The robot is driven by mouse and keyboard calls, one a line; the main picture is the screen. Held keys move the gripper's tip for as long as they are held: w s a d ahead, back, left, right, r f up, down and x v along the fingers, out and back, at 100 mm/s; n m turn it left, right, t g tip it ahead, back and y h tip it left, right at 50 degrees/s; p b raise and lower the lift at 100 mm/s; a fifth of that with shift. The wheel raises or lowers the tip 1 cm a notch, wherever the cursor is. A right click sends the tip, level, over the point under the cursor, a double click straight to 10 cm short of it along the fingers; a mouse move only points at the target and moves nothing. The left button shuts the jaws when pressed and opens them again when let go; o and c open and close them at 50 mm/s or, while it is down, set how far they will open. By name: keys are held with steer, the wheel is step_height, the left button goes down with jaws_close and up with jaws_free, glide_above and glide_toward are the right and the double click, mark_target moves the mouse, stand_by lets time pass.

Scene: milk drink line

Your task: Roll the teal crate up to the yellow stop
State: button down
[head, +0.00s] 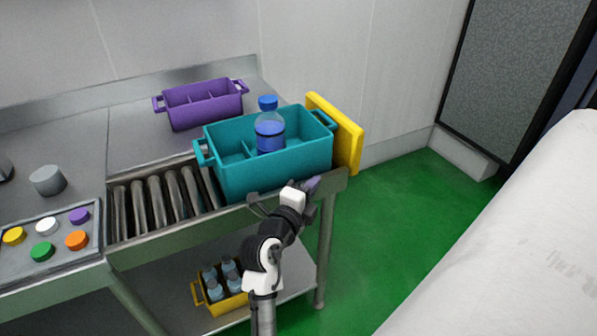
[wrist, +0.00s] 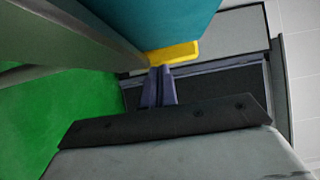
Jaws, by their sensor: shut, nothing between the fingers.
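The teal crate (head: 280,172) sits at the right end of the roller conveyor in the head view, with its right end against or very close to the yellow stop (head: 345,140). A bottle with blue liquid and a blue cap (head: 269,130) stands upright in it. My gripper (head: 313,184) is shut and empty, at the front of the crate near its lower right; I cannot tell whether it touches. In the wrist view the shut fingers (wrist: 159,86) point toward the yellow stop (wrist: 173,53), with the teal crate (wrist: 165,20) above them.
Bare rollers (head: 165,200) lie left of the crate. A purple crate (head: 205,104) stands behind on the counter. A yellow crate (head: 216,302) with bottles is on the lower shelf. A tray of coloured caps (head: 45,262) is at left. Green floor is clear at right.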

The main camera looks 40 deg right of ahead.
mark_target(298, 171)
steer(key=shift+w+a+p, duration=0.2)
steer(key=shift+w, duration=0.75)
steer(key=shift+w+a+p, duration=0.2)
steer(key=shift+w, duration=0.7)
steer(key=shift+w+f+b, duration=0.2)
steer(key=shift+w+b, duration=0.2)
steer(key=shift+b, duration=0.65)
steer(key=shift+w+a+r+b, duration=0.15)
steer(key=shift+w+b, duration=0.35)
steer(key=shift+b, duration=0.35)
steer(key=shift+s, duration=0.1)
